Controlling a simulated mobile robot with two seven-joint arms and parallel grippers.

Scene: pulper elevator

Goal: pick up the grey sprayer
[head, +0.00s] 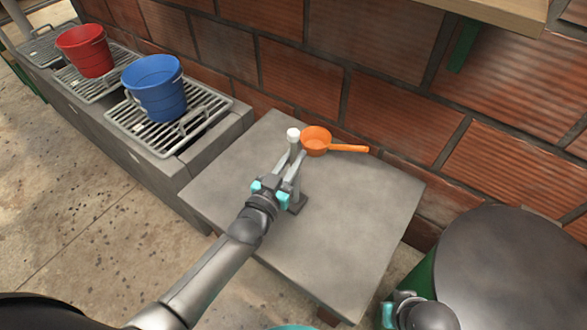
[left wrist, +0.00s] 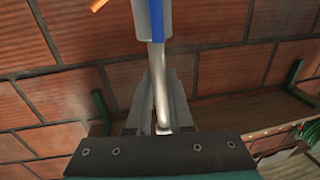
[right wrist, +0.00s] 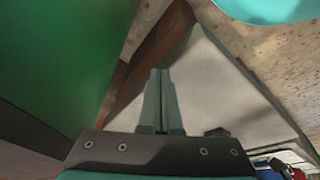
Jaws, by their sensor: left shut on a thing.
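The grey sprayer (head: 295,146) stands roughly upright over the grey slab, with a white top and a dark piece at its foot. My left gripper (head: 291,165) is shut on it at the upper part. In the left wrist view a thin metal rod of the sprayer (left wrist: 158,85) runs between the fingers, with a pale body and a blue strip above. I cannot tell whether its foot touches the slab. My right gripper (right wrist: 160,100) is shut and empty, low beside the slab.
An orange ladle (head: 316,141) lies on the slab (head: 370,220), close behind the sprayer. A blue bucket (head: 155,90) and a red bucket (head: 87,50) stand on grates at the left. A brick wall (head: 370,50) bounds the back; a dark-topped green drum (head: 500,260) stands at right.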

